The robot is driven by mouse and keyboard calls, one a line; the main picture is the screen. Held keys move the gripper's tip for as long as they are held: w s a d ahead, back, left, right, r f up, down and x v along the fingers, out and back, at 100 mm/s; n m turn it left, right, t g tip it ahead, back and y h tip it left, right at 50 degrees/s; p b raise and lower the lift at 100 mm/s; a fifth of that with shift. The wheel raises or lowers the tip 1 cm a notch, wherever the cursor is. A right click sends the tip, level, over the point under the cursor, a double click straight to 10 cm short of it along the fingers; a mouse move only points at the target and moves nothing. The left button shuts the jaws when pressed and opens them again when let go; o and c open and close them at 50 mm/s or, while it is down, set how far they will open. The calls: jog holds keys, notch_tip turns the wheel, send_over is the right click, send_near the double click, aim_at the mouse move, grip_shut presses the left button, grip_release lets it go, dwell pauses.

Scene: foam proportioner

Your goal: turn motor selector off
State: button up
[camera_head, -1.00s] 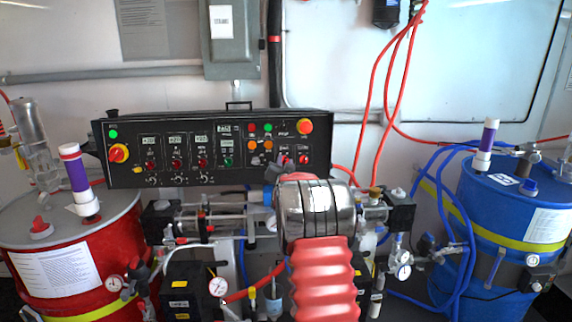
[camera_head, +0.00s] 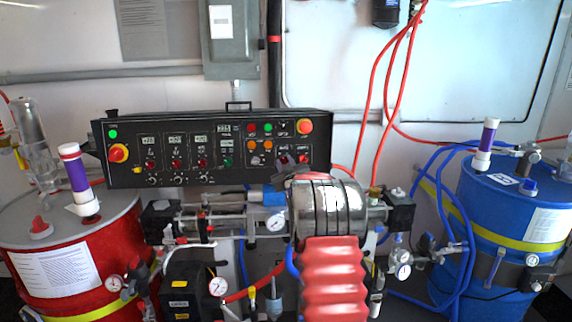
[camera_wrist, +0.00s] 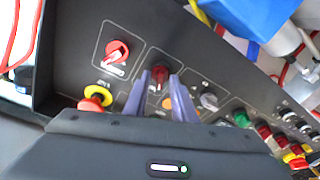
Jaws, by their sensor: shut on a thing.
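The black control panel (camera_head: 215,190) stands at the middle of the head view. In the wrist view, my gripper (camera_wrist: 163,88) has its two purple fingers on either side of a red selector knob (camera_wrist: 159,74) and is shut on it. A second red selector knob (camera_wrist: 116,52) sits beside it to the left, apart from the fingers. The labels are too small to read, so I cannot tell which knob is the motor selector. In the head view, my gripper (camera_head: 292,160) is at the panel's lower right and partly covers the red knobs there.
A red push button with a yellow collar (camera_wrist: 97,96) is close to my left finger in the wrist view. A red drum (camera_head: 105,255) stands left and a blue drum (camera_head: 480,215) right. Red hoses (camera_head: 385,90) hang at right. Pipes and gauges (camera_head: 276,222) lie below the panel.

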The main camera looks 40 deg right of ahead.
jog(key=shift+s+f+n, duration=0.1)
jog(key=shift+f+n, duration=0.25)
jog(key=shift+n, duration=0.45)
jog(key=shift+y, duration=0.3)
jog(key=o, duration=0.7)
jog(key=shift+c, duration=0.2)
jog(key=shift+r, duration=0.25)
jog(key=v, duration=1.3)
jog(key=shift+s+a, duration=0.2)
jog(key=shift+s, duration=0.1)
